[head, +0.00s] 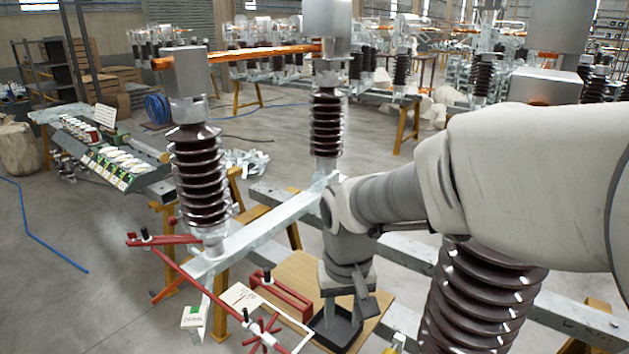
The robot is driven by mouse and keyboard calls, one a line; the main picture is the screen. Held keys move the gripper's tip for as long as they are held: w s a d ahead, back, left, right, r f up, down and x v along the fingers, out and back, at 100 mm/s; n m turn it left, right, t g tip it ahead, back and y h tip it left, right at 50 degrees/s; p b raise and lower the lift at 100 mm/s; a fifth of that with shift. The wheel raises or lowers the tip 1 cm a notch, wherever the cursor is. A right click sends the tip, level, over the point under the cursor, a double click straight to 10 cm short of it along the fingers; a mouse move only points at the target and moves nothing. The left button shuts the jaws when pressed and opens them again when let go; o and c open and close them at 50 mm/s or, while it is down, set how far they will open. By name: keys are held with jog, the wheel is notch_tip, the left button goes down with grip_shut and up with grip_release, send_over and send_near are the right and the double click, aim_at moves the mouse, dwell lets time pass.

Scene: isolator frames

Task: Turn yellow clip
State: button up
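I cannot make out a yellow clip for certain. A small pale yellowish piece (396,343) shows at the bottom edge, right of my gripper, too small to identify. My arm comes in from the right, and my gripper (345,312) points down over a wooden board (299,268). Its dark fingers blend with a black open tray (341,337) below, so I cannot tell whether they are open or hold anything.
Red bars with a red handwheel (263,334) lie left of my gripper. Brown ribbed insulators (199,178) stand on a grey steel beam (258,232); another insulator (478,300) stands close under my arm. Open floor (60,290) lies at left.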

jog(key=shift+g, duration=0.5)
jog(key=f, duration=0.6)
jog(key=a+f+b, duration=0.1)
jog(key=f, duration=0.6)
jog(key=w+a+f, duration=0.1)
jog(key=f, duration=0.6)
jog(key=shift+w+a, duration=0.1)
jog(key=shift+a, duration=0.15)
grip_shut()
